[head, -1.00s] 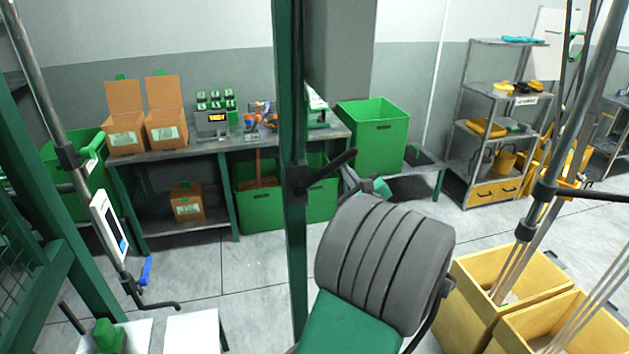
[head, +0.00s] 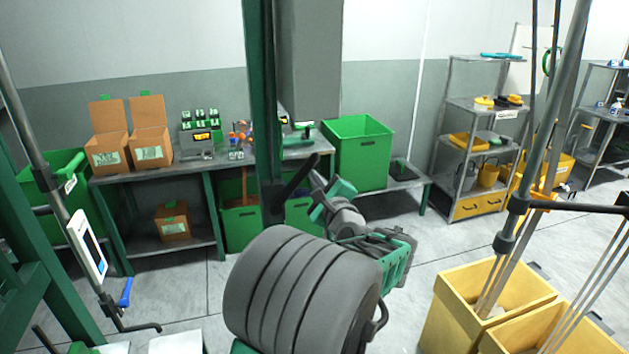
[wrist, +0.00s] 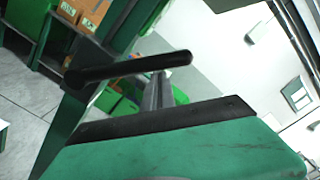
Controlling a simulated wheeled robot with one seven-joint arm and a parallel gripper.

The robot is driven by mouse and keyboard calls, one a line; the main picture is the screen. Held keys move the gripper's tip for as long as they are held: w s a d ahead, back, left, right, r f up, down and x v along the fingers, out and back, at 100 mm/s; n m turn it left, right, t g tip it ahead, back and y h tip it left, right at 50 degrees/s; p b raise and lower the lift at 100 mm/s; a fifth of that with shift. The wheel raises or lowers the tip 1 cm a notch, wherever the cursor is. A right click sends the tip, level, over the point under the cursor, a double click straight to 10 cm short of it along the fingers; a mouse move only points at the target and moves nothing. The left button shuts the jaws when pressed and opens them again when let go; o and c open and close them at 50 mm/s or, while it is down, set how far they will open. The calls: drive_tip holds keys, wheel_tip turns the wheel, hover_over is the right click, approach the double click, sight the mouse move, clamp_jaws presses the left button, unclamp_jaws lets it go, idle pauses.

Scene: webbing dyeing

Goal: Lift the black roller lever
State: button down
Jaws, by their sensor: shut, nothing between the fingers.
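The black roller lever (head: 296,176) is a dark bar on a pivot on the green post (head: 262,90). In the head view it slants up to the right. In the wrist view the lever (wrist: 130,67) crosses the picture left of centre, its pivot end at left. My gripper (head: 317,180) is close to the lever's free end, on its right side. In the wrist view my gripper (wrist: 159,77) shows as narrow grey fingers, shut together, with their tips just below the bar. Nothing is between them. I cannot tell whether the tips touch the lever.
A workbench (head: 190,168) with open cardboard boxes (head: 150,140) stands behind the post. A large green bin (head: 360,150) is farther back. Yellow bins (head: 470,310) holding rods stand at the right front.

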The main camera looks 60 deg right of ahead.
drive_tip(key=shift+w+a+r, duration=0.1)
drive_tip(key=shift+w+r, duration=0.05)
drive_tip(key=shift+r, duration=0.05)
drive_tip(key=s+d+f+b, duration=0.2)
drive_tip(key=s+f+b, duration=0.1)
drive_tip(key=f, duration=0.1)
drive_tip(key=b+v, duration=0.1)
drive_tip(key=v, duration=0.9)
drive_tip(key=shift+a+r+b, duration=0.25)
drive_tip(key=shift+r+b, duration=0.1)
drive_tip(key=shift+r, duration=0.15)
